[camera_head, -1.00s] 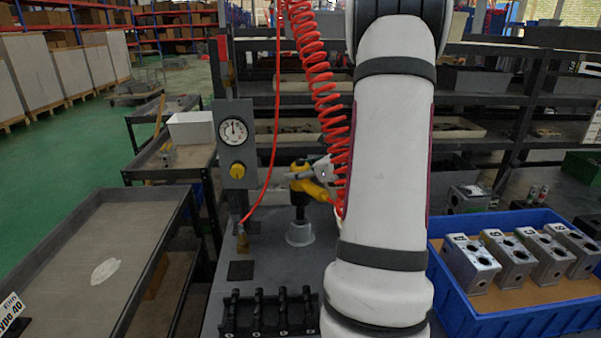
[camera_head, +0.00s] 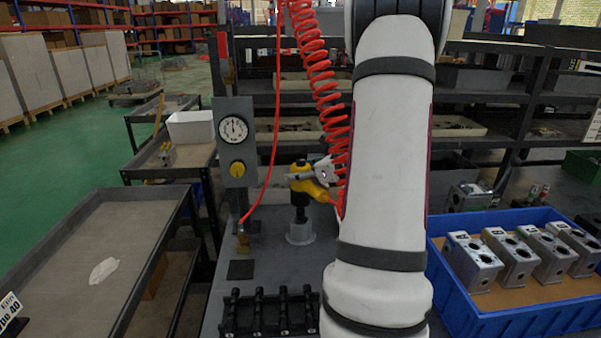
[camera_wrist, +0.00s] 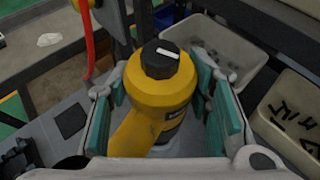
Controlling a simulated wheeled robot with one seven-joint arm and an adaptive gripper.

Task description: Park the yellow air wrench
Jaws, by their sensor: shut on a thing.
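The yellow air wrench (camera_head: 304,179) is upright, its black lower end at a light grey cup-shaped holder (camera_head: 300,233) on the grey bench. I cannot tell how far its end sits inside the cup. My gripper (camera_head: 313,177) is around the wrench body, mostly hidden behind my arm in the head view. In the wrist view, the wrench (camera_wrist: 160,95) with its black top knob stands between the teal pads of my gripper (camera_wrist: 165,100). The red coiled hose (camera_head: 322,75) hangs by the wrench.
A gauge panel (camera_head: 236,185) with a yellow knob stands left of the wrench. A black rack (camera_head: 268,315) is in front. A blue crate (camera_head: 520,322) with several metal valve blocks (camera_head: 475,258) is at right. Grey carts (camera_head: 90,250) stand at left.

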